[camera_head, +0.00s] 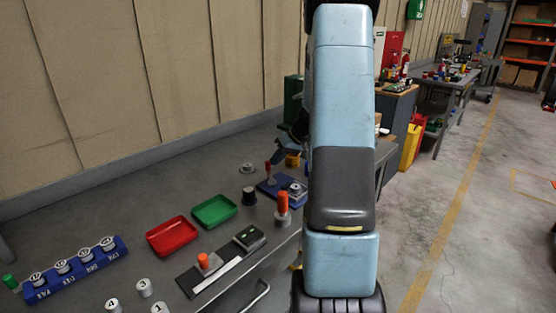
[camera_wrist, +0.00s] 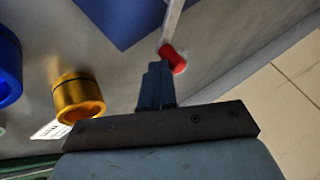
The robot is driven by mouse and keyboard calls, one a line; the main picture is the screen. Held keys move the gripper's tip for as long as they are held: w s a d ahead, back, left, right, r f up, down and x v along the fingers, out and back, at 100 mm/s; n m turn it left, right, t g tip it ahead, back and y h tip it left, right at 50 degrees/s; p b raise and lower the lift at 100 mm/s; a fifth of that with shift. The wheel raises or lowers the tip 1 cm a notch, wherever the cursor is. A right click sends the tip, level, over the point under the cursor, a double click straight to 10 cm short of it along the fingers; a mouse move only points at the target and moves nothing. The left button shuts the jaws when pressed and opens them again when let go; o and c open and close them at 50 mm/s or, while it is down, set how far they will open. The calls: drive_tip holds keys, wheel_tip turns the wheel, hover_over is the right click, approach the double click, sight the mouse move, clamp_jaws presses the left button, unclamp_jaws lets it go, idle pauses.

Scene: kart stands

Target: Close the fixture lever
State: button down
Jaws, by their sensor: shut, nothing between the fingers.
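The fixture lever (camera_wrist: 174,18) shows in the wrist view as a pale metal bar ending in a red knob (camera_wrist: 173,59). The bar runs up out of the top of the picture, beside a blue plate (camera_wrist: 115,14). My gripper (camera_wrist: 158,72) is shut and empty, its fingertips just below and left of the knob. I cannot tell whether they touch it. In the head view a blue fixture base (camera_head: 272,187) lies on the bench left of my arm, with a red upright handle (camera_head: 268,168) at it. My arm hides the gripper there.
A gold ring (camera_wrist: 78,97) and a blue ring (camera_wrist: 9,66) stand left of my gripper. On the bench (camera_head: 75,222) are a green tray (camera_head: 214,211), a red tray (camera_head: 172,236) and an orange-topped peg (camera_head: 283,205). Open floor (camera_head: 460,235) lies to the right.

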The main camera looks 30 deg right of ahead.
drive_tip(key=shift+d, duration=0.25)
drive_tip(key=d, duration=0.4)
drive_tip(key=shift+s+r, duration=0.35)
drive_tip(key=shift+s, duration=0.05)
drive_tip(key=v, duration=0.8)
drive_tip(key=shift+s+r, duration=0.35)
drive_tip(key=shift+s, duration=0.05)
